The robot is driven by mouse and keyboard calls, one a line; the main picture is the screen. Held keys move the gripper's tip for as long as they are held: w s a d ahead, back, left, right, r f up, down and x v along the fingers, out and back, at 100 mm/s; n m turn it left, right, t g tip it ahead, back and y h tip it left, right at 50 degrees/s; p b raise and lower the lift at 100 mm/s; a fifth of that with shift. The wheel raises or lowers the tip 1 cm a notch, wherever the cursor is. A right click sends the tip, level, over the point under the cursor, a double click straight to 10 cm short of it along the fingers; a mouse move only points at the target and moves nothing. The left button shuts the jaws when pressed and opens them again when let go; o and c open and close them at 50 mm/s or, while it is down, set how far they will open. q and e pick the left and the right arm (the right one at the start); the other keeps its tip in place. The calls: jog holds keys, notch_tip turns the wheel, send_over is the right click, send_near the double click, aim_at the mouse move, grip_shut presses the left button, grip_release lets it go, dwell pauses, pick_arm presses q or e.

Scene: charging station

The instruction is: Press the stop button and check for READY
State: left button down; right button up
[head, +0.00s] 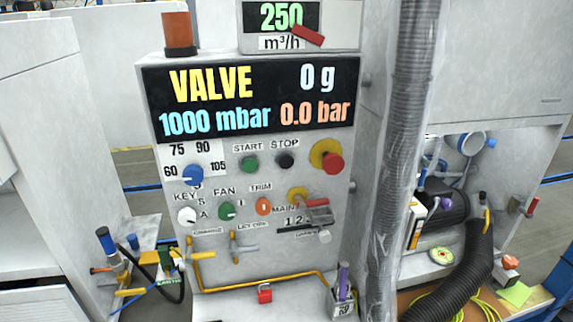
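The black stop button (286,161) sits on the grey control panel (340,180), under the label STOP. The green start button (250,164) is just left of it. A red emergency knob (333,163) on a yellow disc is to its right. The display (250,97) above reads VALVE, 0 g, 1000 mbar and 0.0 bar; the word READY does not show. Neither of my grippers is in the head view.
A grey ribbed hose (410,110) hangs right of the panel. A black hose (462,268) lies lower right.

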jog(key=shift+c, duration=0.6)
grip_shut()
dwell(0.8)
